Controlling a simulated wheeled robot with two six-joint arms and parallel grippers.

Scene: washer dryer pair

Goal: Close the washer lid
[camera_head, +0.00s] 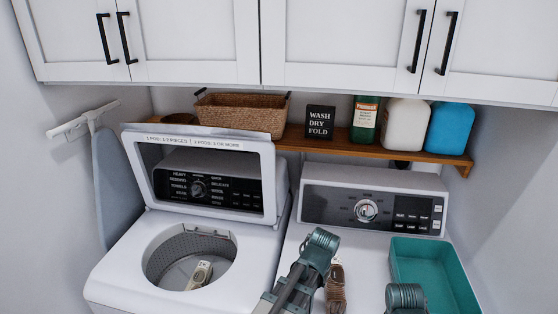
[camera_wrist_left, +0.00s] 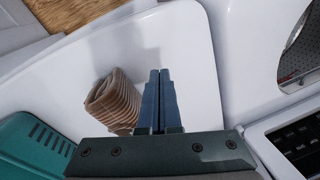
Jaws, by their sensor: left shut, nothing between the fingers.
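The washer (camera_head: 120,270) stands at the left with its lid (camera_head: 268,165) raised, leaning back in front of the shelf. The lid has a white frame and a window through which the control panel shows. My left arm reaches over the dryer top, to the right of the washer opening. In the left wrist view my left gripper (camera_wrist_left: 160,72) is shut and empty, its fingers above the white dryer top. It is apart from the lid.
A brown striped cloth (camera_head: 335,290) lies on the dryer top beside my left arm. A teal bin (camera_head: 405,250) stands at its right. The shelf (camera_head: 300,137) behind holds a basket (camera_head: 240,112), a sign and bottles. White cabinets (camera_head: 190,40) hang above.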

